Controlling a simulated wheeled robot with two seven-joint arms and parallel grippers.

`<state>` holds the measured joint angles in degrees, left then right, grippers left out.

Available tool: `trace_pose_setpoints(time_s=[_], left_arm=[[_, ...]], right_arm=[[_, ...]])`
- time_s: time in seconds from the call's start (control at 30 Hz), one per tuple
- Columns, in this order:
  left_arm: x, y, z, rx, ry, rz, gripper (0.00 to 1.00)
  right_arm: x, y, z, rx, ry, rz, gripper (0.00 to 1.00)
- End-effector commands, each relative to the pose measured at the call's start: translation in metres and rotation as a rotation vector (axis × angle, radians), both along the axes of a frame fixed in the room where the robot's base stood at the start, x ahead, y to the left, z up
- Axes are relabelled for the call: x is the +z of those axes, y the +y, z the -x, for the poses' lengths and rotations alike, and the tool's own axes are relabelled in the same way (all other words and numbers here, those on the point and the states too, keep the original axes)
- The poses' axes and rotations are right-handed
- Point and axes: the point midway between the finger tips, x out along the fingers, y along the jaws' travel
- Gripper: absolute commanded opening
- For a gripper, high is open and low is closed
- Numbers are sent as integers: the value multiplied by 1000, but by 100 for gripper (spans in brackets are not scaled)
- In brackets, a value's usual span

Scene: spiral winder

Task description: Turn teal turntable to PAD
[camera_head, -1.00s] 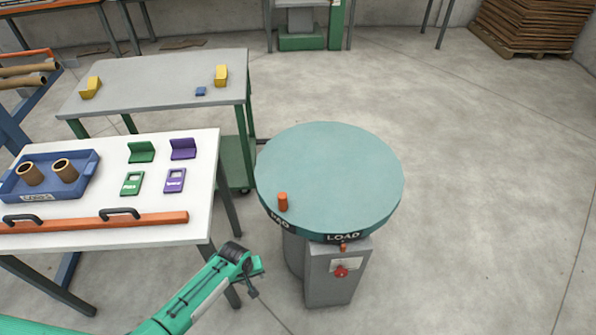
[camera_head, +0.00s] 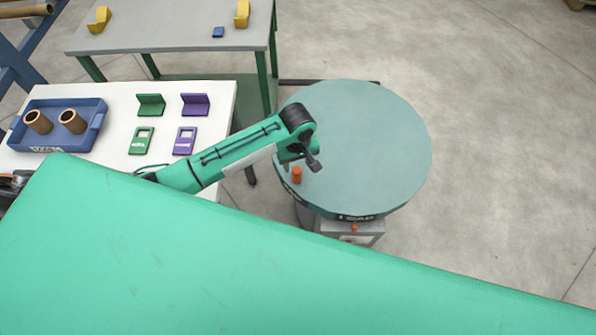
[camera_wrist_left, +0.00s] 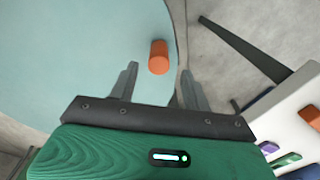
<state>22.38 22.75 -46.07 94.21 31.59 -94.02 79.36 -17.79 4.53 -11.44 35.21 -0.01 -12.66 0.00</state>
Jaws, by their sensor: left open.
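The teal turntable (camera_head: 375,140) stands right of the white table. An orange peg (camera_head: 297,174) rises near its left front rim. A dark label that reads LOAD (camera_head: 356,217) is on the front rim, above a small orange marker (camera_head: 354,228) on the stand. Another dark label shows at the left rim, too small to read. My left gripper (camera_head: 312,160) is over the rim just behind the peg. In the left wrist view the gripper (camera_wrist_left: 159,70) is open, and the peg (camera_wrist_left: 158,57) appears between its fingertips; contact cannot be told. My right gripper is not in view.
A white table (camera_head: 115,165) at left holds a blue tray (camera_head: 103,117) with two brown tubes, plus green and purple pieces. A grey table (camera_head: 180,35) stands behind. Floor right of the turntable is clear. A large green surface hides the lower part of the head view.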

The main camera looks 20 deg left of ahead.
Motion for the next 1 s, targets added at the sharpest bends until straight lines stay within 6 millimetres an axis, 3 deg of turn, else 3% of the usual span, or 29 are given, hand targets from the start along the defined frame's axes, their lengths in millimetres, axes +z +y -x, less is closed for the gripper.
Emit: trace_pose_setpoints(time_s=[0.2, 0.4, 0.83, 1.0], left_arm=[[-45, 0, 0, 0, 1, -2, 49], [-70, 0, 0, 1, 1, -1, 49], [-78, 0, 0, -1, -1, 0, 49], [-78, 0, 0, -1, -1, 0, 15]], right_arm=[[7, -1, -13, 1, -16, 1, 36], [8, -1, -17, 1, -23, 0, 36], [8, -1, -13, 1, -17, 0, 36], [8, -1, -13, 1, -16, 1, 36]])
